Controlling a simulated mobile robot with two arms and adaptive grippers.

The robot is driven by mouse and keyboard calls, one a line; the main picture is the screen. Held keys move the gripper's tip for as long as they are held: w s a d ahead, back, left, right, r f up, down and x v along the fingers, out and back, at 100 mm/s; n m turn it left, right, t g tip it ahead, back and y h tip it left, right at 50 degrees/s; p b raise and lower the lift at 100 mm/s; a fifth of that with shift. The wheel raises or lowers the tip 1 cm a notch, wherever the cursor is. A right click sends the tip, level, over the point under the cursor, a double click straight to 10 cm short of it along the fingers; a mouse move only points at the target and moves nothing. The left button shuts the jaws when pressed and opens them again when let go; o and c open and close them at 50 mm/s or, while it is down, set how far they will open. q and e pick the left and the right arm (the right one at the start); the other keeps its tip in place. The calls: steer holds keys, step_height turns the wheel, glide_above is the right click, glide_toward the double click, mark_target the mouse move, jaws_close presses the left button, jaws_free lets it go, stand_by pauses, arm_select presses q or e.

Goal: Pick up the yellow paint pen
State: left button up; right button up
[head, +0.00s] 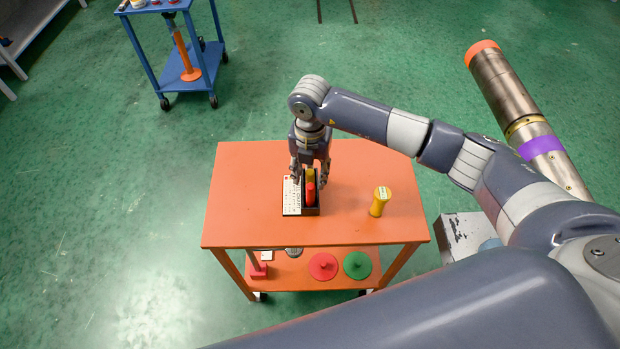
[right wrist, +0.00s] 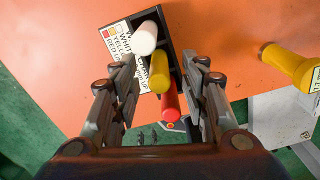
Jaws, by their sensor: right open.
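The yellow paint pen (head: 310,174) stands in a dark holder (head: 312,211) on the orange table, between a red pen (head: 310,193) and a white pen. The right wrist view shows the white pen (right wrist: 145,38), the yellow pen (right wrist: 159,72) and the red pen (right wrist: 169,106) in a row. My right gripper (right wrist: 164,66) is open over the holder. Its fingers are on either side of the yellow pen, with visible gaps; whether they reach its depth I cannot tell. In the head view my right gripper (head: 311,172) partly hides the holder. My left gripper is not in view.
A printed card (head: 291,196) lies left of the holder on the orange table (head: 245,205). A yellow cylindrical object (head: 380,201) stands to the right. The lower shelf holds a red disc (head: 323,266) and a green disc (head: 357,265). A blue cart (head: 190,70) stands far back.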

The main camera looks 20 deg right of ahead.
steer(key=shift+w+f, duration=0.1)
steer(key=shift+f, duration=1.2)
jaws_close()
steer(key=shift+r, duration=0.1)
